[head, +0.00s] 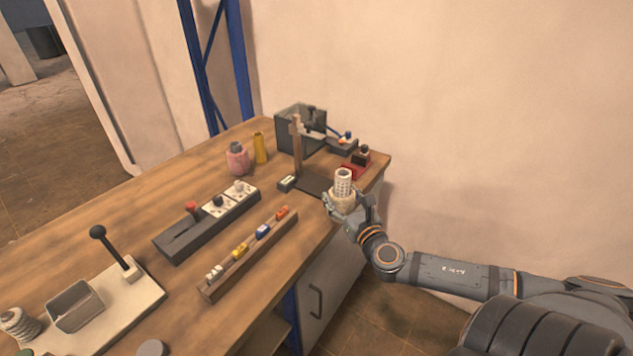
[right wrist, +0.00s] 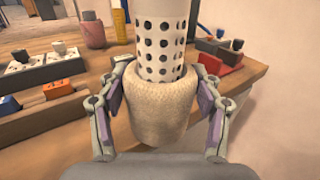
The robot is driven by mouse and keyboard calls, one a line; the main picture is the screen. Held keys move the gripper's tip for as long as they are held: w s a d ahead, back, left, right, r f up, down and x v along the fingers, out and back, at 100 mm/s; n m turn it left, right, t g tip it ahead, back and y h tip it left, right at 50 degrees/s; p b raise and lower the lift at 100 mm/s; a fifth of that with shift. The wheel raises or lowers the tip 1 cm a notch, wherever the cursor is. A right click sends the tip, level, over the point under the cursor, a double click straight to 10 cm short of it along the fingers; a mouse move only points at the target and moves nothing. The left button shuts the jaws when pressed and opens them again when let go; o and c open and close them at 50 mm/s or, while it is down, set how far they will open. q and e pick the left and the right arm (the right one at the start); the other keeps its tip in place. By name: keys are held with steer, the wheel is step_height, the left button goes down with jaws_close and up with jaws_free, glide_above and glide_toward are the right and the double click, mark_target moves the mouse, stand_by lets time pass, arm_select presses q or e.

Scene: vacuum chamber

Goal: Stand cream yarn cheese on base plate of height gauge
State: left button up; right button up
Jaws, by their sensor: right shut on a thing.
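The cream yarn cheese (head: 342,199) is wound on a white perforated tube. My right gripper (head: 343,207) is shut on it near the table's right front edge. In the right wrist view the yarn cheese (right wrist: 163,105) stands upright between the two fingers of the right gripper (right wrist: 160,110), the tube rising out of its top. The height gauge has a brown upright post (head: 297,145) and a dark flat base plate (head: 313,184), just behind and left of the yarn cheese. The cheese's underside is hidden. My left gripper is not in view.
A pink bottle (head: 237,160) and yellow cylinder (head: 260,148) stand left. A long rack (head: 250,255) with coloured pieces lies in front.

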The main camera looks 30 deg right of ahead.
steer(key=b+x, duration=0.2)
steer(key=x, duration=0.3)
steer(key=shift+w+f, duration=0.1)
steer(key=p+x, duration=0.1)
steer(key=x, duration=0.7)
steer(key=shift+w, duration=0.4)
steer(key=shift+p+x, duration=0.45)
steer(key=shift+x, duration=1.2)
steer(key=shift+w+f, duration=0.25)
steer(key=shift+f, duration=0.05)
steer(key=shift+s+f+b, duration=0.1)
steer(key=shift+f+b, duration=0.25)
steer(key=shift+b, duration=0.05)
steer(key=o, duration=1.3)
steer(key=shift+f, duration=0.15)
steer(key=shift+c, duration=0.2)
